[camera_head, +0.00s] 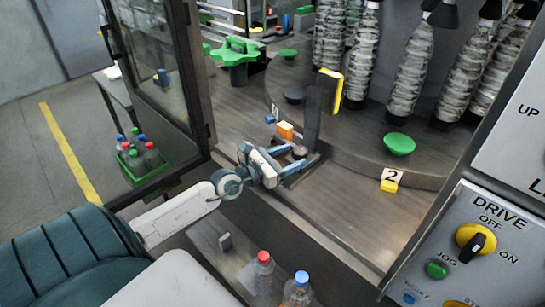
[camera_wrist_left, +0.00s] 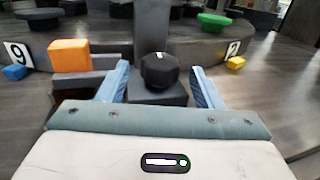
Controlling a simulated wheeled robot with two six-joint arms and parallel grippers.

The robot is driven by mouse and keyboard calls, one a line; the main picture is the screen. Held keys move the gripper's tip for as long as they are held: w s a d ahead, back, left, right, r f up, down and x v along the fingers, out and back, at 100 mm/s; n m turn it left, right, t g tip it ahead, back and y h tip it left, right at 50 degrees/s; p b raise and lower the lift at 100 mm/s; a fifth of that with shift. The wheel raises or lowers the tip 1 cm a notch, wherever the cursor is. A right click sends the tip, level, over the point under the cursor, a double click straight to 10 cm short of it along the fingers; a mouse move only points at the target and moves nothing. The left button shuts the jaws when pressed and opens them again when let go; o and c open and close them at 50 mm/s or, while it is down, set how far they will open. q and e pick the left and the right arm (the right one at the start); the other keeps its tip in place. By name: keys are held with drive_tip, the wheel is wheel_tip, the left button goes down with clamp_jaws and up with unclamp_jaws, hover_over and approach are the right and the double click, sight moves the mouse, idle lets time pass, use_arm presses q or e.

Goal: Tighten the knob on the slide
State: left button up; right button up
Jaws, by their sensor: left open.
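The black knob (camera_wrist_left: 159,71) has a white mark on its top. It sits on the dark block of the slide (camera_wrist_left: 157,97), in front of an upright dark post (camera_wrist_left: 151,28). In the head view the knob (camera_head: 300,151) is small and partly hidden by the gripper, and the post (camera_head: 312,112) rises behind it. My left gripper (camera_head: 297,156) is open, with its blue fingers on either side of the knob. In the left wrist view a gap shows between the knob and each finger. An orange block (camera_wrist_left: 70,55) sits on the slide left of the left finger. My right gripper is out of view.
A green disc (camera_head: 399,144) and a yellow block by the "2" plate (camera_head: 392,174) lie to the right. Wrapped bottles (camera_head: 410,75) stand behind. A glass door (camera_head: 155,70) is at left; two capped bottles (camera_head: 297,288) stand in front.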

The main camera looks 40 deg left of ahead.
use_arm(q)
drive_tip(key=v, duration=0.5)
drive_tip(key=shift+s, duration=0.15)
drive_tip(key=shift+v, duration=1)
